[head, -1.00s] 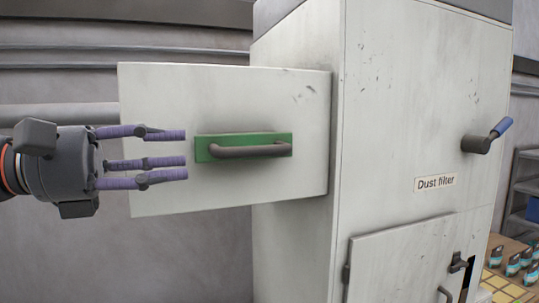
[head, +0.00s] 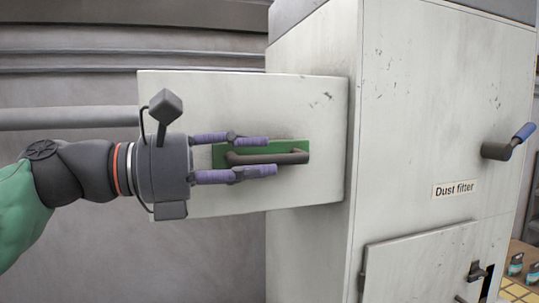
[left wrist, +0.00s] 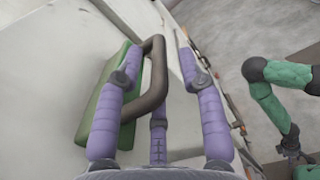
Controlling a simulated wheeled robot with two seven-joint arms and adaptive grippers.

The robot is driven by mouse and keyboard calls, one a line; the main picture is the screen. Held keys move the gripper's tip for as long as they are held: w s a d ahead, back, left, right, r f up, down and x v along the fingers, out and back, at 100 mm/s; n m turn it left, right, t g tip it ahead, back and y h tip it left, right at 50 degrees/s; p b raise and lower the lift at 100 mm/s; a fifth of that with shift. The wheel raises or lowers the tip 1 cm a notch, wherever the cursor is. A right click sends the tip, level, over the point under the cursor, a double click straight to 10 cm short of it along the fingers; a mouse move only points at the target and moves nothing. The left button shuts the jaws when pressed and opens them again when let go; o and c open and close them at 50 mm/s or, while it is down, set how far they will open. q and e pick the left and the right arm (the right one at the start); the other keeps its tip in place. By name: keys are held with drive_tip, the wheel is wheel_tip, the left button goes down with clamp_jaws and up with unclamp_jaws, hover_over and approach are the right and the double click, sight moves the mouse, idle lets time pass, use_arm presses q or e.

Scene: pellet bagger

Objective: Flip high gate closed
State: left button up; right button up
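The high gate is a white panel (head: 315,110) standing out to the left from the side of the dust filter cabinet (head: 410,140). It carries a green plate (head: 304,147) with a dark bar handle (head: 293,158). My left gripper (head: 272,156) is at the handle's left part, its purple fingers above and below the bar, apart and open. In the left wrist view the handle (left wrist: 157,75) lies between the spread fingers; contact cannot be told. My right gripper (left wrist: 291,146) shows small and low at the right of that view; its finger state is unclear.
A lever with a blue grip (head: 510,142) sticks out of the cabinet front, above a lower door (head: 415,265). A wall pipe (head: 70,117) runs behind the gate. The space left of the cabinet below the gate is clear.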

use_arm(q)
drive_tip(key=shift+x, duration=1.35)
drive_tip(key=shift+a, duration=0.1)
drive_tip(key=shift+c, duration=0.3)
clamp_jaws()
